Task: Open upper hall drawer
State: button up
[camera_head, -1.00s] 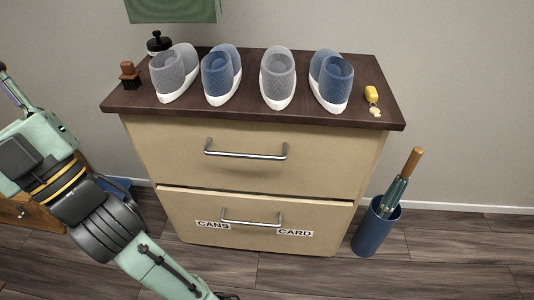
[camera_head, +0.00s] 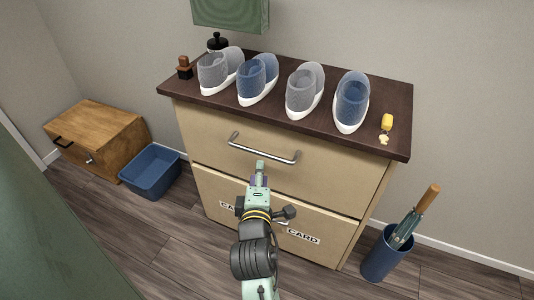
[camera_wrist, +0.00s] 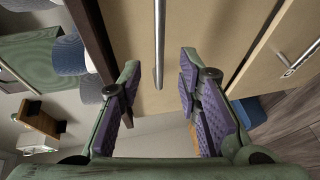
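The upper drawer (camera_head: 220,150) of the cabinet is closed, with a beige front and a horizontal metal bar handle (camera_head: 264,148). In the wrist view the handle (camera_wrist: 159,45) runs vertically, between the lines of my two fingers and ahead of their tips. My gripper (camera_wrist: 156,72) is open, with purple-padded fingers apart and nothing between them. In the head view my gripper (camera_head: 259,172) is just in front of the upper drawer, below the handle's middle. My arm hides part of the lower drawer.
The lower drawer (camera_head: 330,222) is closed and labelled. A blue umbrella bin (camera_head: 382,258) stands right; a blue tub (camera_head: 150,172) and wooden box (camera_head: 98,138) are left.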

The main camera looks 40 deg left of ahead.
aim_at(260, 155)
jog(key=x, duration=0.9)
jog(key=shift+w+a, duration=0.25)
jog(key=shift+a, duration=0.05)
grip_shut()
dwell(0.5)
